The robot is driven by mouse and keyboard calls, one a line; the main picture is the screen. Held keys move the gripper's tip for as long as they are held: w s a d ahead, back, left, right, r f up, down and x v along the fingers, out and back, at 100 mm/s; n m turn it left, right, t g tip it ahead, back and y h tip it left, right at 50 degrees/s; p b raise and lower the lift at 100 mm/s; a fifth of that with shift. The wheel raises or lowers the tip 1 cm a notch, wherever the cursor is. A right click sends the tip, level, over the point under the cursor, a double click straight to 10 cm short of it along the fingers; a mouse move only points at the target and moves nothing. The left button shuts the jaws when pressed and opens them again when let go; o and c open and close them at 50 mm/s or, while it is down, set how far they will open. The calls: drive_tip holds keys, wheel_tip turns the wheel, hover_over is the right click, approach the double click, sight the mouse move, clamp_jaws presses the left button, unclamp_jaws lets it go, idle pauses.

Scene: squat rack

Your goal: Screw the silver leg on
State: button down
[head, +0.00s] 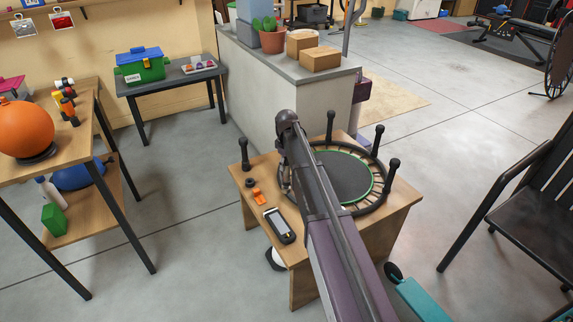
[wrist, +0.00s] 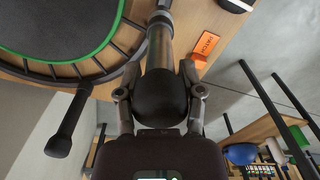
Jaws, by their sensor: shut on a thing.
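The silver leg (wrist: 161,48) is a grey metal tube with a rounded black foot (wrist: 162,100). In the wrist view my gripper (wrist: 160,82) is shut on it, one finger at each side of the black foot. The tube runs up past the rim of the mini trampoline (wrist: 50,30), and a darker collar shows near its far end. Whether it sits in a socket cannot be told. In the head view the trampoline (head: 345,178) lies on a small wooden table with several dark legs (head: 378,140) standing up from its rim.
On the wooden table (head: 400,200) are an orange block (head: 257,196), a black ring (head: 250,183), a dark handheld device (head: 280,224) and an upright dark post (head: 244,154). A concrete counter (head: 265,95) stands behind. A black chair (head: 535,210) is at right; a shelf is at left.

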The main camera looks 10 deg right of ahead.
drive_tip(key=shift+f+b, duration=0.5)
drive_tip(key=shift+f, duration=0.05)
drive_tip(key=shift+c, duration=0.7)
unclamp_jaws()
drive_tip(key=shift+r, duration=0.15)
wheel_tip(320, 180, up, 9)
drive_tip(key=p, duration=0.9)
drive_tip(key=shift+f, duration=0.2)
idle(0.4)
